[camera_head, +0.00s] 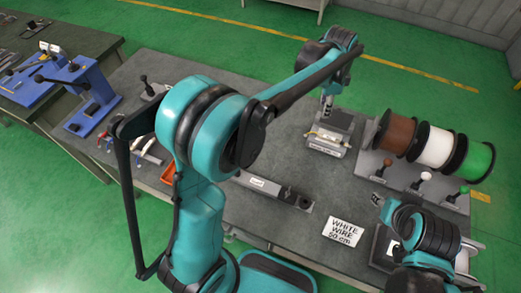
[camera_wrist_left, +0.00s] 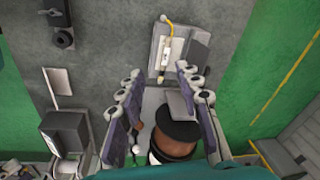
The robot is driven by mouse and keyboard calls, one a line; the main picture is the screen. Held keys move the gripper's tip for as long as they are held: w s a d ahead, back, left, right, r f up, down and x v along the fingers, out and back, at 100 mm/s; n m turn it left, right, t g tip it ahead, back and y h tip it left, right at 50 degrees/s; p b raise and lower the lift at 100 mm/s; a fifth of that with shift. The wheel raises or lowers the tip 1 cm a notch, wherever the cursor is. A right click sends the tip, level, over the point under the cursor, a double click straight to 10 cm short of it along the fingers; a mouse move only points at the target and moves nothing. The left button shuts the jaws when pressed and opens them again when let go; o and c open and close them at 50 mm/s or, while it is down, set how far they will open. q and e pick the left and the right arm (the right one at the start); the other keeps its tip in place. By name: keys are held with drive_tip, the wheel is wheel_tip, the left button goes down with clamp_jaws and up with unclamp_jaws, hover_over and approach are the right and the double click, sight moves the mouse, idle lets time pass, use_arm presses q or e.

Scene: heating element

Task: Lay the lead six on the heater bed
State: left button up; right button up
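A grey block-like device (camera_head: 327,146), perhaps the heater bed, stands on the dark table below my left gripper (camera_head: 327,106). In the left wrist view the device (camera_wrist_left: 190,32) carries a thin yellow lead with a white middle piece (camera_wrist_left: 166,52); I cannot read a number on it. My left gripper's fingers stand apart with nothing between them in the left wrist view (camera_wrist_left: 158,74), pointing toward the device's near end. My right arm is at the lower right, and its gripper (camera_head: 378,199) is too small and unclear to judge.
Brown (camera_head: 397,133), white (camera_head: 432,146) and green (camera_head: 472,160) wire spools stand right of the device. A "WHITE WIRE 50 cm" card (camera_head: 343,232) lies on the table. A grey bar fixture (camera_head: 272,190) lies mid-table. Blue presses (camera_head: 90,92) stand at left.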

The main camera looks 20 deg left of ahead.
use_arm(q)
drive_tip(key=s+a+n+t, duration=0.1)
drive_tip(key=s+a+n, duration=0.3)
drive_tip(key=s, duration=0.4)
drive_tip(key=s+a+n+t, duration=0.2)
drive_tip(key=s+a+n, duration=0.2)
drive_tip(key=s, duration=0.4)
drive_tip(key=s+a+n+t, duration=0.2)
drive_tip(key=s+a+n, duration=0.2)
drive_tip(key=s, duration=0.5)
drive_tip(key=shift+r+n, duration=0.15)
drive_tip(key=shift+n, duration=0.65)
drive_tip(key=shift+s, duration=0.1)
